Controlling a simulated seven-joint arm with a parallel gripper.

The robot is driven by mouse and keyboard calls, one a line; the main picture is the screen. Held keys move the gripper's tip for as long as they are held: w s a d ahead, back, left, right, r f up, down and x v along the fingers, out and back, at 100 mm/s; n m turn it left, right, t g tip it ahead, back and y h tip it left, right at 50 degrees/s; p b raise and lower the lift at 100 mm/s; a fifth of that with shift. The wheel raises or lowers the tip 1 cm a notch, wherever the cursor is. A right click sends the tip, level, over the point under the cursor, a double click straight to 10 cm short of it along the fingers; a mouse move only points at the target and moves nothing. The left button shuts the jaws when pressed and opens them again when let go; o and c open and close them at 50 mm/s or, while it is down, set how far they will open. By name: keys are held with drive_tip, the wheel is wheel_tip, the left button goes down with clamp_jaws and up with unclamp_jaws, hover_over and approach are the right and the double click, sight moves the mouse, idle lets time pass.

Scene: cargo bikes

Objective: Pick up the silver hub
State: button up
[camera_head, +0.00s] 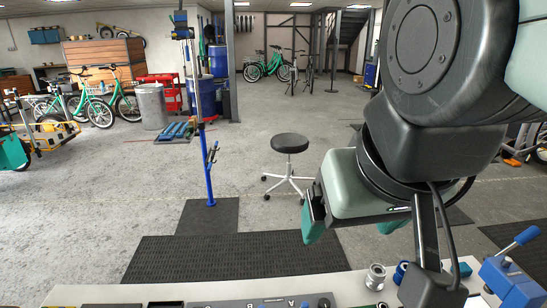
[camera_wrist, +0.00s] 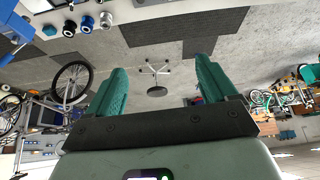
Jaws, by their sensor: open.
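The silver hub (camera_head: 376,276) stands on the bench (camera_head: 345,285) near the bottom of the head view. In the wrist view, which looks upside down, the silver hub (camera_wrist: 105,19) is at the upper left. My gripper (camera_head: 350,231) is in the air above and beyond the bench edge, apart from the hub. Its two teal fingers are spread, with nothing between them in the wrist view (camera_wrist: 160,68).
A blue hub (camera_wrist: 87,22) and a black hub (camera_wrist: 69,27) stand beside the silver one. A blue vise (camera_head: 512,280) is at the bench's right. A stool (camera_head: 290,144) stands on open floor beyond. A blue repair stand (camera_head: 207,170) is left.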

sight(383, 270)
drive_tip(key=shift+c, duration=0.4)
drive_tip(key=w+d+f+n+g+h, duration=0.5)
drive_tip(key=w+d+f+h, duration=0.15)
drive_tip(key=w+f, duration=0.4)
drive_tip(key=w+d+f+n+g+h, duration=0.5)
drive_tip(key=w+d+f, duration=0.3)
drive_tip(key=w+f, duration=0.3)
drive_tip(key=w+d+f+n+t+h, duration=0.1)
drive_tip(key=f+n+h, duration=0.1)
drive_tip(key=f, duration=0.5)
drive_tip(key=d+f+n+t+h, duration=0.1)
drive_tip(key=f+n+t+h, duration=0.1)
drive_tip(key=f, duration=0.5)
drive_tip(key=w+d+f+n+t+h, duration=0.1)
drive_tip(key=f+n+h, duration=0.1)
drive_tip(key=f, duration=0.5)
drive_tip(key=shift+w+d+n+h, duration=0.15)
drive_tip(key=shift+w+n+h, duration=0.15)
drive_tip(key=shift+n, duration=0.5)
drive_tip(key=shift+w+d+r, duration=0.1)
drive_tip(key=shift+d+r, duration=0.2)
drive_tip(key=shift+d, duration=3.45)
